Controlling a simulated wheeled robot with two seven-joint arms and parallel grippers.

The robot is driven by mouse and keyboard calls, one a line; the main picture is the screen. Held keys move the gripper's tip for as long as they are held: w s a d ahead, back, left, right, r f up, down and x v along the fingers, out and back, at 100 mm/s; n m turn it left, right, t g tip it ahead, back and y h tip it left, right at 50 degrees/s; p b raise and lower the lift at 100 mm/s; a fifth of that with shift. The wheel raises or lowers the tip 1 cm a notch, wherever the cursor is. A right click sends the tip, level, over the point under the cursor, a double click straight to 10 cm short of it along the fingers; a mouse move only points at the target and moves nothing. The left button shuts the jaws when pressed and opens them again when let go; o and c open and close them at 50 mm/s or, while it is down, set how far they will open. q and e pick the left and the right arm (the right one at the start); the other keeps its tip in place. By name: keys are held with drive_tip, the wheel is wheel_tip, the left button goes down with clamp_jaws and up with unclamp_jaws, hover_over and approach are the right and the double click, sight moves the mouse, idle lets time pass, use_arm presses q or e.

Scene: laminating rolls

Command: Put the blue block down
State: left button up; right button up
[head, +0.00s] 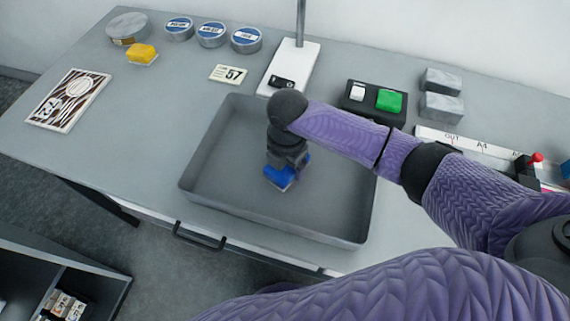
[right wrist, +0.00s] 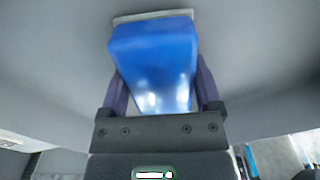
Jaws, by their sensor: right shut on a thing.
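A pale strip shows along the block's far end there. I cannot tell whether the block touches the tray floor. My wrist hides part of the block in the head view. My left gripper is not in view.
The tray's right half is clear. Behind it are a white stand (head: 296,58), a black box with a green button (head: 389,101) and a "57" card (head: 229,74). A yellow block (head: 142,54), round tins (head: 211,34) and grey blocks (head: 441,106) stand farther out.

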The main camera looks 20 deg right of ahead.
drive_tip(key=shift+f, duration=0.1)
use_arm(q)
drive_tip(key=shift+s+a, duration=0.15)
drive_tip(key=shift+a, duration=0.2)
use_arm(e)
drive_tip(key=o, duration=1)
drive_tip(key=shift+f, duration=0.1)
use_arm(q)
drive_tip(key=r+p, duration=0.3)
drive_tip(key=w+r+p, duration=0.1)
drive_tip(key=p, duration=0.1)
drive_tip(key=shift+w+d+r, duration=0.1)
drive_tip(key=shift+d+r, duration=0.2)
use_arm(e)
wheel_tip(320, 180, up, 12)
